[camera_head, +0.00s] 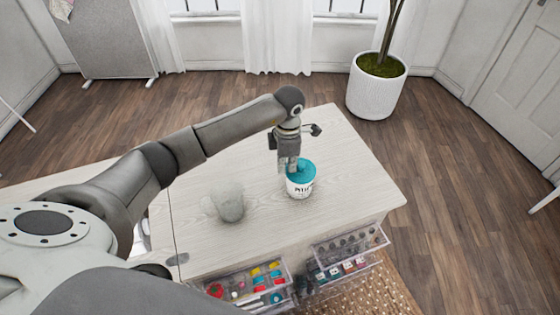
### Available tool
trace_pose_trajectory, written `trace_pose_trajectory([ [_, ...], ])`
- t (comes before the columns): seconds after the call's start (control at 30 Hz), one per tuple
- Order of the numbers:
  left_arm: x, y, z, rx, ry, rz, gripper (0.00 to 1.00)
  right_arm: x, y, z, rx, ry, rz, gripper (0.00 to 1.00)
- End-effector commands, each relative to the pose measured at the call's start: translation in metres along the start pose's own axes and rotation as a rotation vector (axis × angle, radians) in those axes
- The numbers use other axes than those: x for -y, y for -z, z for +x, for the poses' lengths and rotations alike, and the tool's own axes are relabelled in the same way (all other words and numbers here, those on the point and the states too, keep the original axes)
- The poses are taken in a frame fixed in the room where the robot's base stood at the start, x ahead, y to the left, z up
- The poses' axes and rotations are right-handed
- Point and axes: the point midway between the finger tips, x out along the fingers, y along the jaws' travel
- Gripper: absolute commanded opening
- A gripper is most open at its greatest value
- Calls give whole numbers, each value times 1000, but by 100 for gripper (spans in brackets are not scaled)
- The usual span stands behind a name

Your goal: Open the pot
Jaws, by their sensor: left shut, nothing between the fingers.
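A white pot (299,188) with dark lettering stands upright on the pale wooden cabinet top (345,190). Its teal lid (304,171) sits on top of it. My left gripper (288,168) is shut and points down at the lid's left side, with nothing held. I cannot tell whether the fingertips touch the lid. My right gripper is not in view.
Open clear drawers (350,246) with small sewing items stick out at the cabinet's front. A large white planter (376,95) stands on the floor behind. The cabinet top's right side is clear.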

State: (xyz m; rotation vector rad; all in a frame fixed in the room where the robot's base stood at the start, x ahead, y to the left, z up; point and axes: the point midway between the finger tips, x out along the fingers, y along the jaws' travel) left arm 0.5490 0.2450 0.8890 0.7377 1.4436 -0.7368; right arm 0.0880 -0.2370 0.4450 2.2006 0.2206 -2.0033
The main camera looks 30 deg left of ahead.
Motion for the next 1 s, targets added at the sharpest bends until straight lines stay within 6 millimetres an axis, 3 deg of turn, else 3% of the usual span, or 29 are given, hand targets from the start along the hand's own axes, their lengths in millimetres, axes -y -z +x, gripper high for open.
trace_pose_trajectory([
  [0.33,0,-1,0,0,-1,0,0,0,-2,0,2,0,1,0],
  [0.63,-1,-19,2,1,-2,0,0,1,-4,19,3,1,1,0],
  [1.0,-1,-19,0,0,-1,-1,0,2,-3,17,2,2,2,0],
])
